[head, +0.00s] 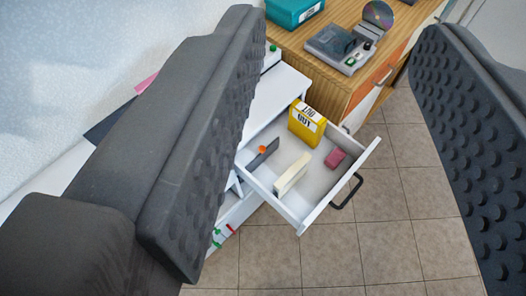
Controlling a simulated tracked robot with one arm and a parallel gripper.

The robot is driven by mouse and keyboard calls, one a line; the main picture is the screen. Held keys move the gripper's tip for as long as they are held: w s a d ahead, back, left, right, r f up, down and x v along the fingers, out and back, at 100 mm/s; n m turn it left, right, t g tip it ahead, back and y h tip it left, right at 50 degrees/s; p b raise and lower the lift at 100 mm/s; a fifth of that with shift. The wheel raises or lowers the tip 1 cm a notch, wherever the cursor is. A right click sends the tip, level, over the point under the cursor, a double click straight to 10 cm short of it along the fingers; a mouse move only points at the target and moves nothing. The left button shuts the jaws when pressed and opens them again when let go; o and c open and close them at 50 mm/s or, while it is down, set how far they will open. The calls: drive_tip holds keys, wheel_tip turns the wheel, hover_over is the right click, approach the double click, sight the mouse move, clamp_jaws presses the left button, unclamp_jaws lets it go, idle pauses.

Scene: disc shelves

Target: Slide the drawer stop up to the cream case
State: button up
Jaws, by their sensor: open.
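The cream case (291,174) stands upright on its edge in the open white drawer (311,211), near the drawer's front left side. The drawer stop (264,155) looks like a dark grey plate with an orange knob, standing behind the cream case with a gap between them. My gripper (375,150) is open and empty. Its two dark studded fingers frame the view at left and right, with the drawer showing between them, farther off. The left finger hides part of the white cabinet.
A yellow case (306,125) with a white label and a small pink block (335,159) are also in the drawer. A black handle (346,191) sticks out in front. A wooden cabinet (345,88) bears a grey device (338,47) and a teal box (293,12). Tiled floor (400,235) is clear.

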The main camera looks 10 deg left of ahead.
drive_tip(key=w+a+f+n+g+y, duration=0.1)
drive_tip(key=w+a+f+n+g, duration=0.15)
drive_tip(key=w+f, duration=0.65)
drive_tip(key=n+g+y, duration=0.2)
drive_tip(key=n+g, duration=0.3)
drive_tip(key=g, duration=0.4)
hover_over(263, 148)
drive_tip(key=s+d, duration=0.4)
drive_tip(key=s, duration=0.1)
wheel_tip(263, 148, down, 41)
drive_tip(key=b+x, duration=0.1)
drive_tip(key=x, duration=1.2)
drive_tip(key=shift+w+a, duration=0.1)
drive_tip(key=shift+r, duration=0.1)
drive_tip(key=shift+c, duration=0.3)
clamp_jaws()
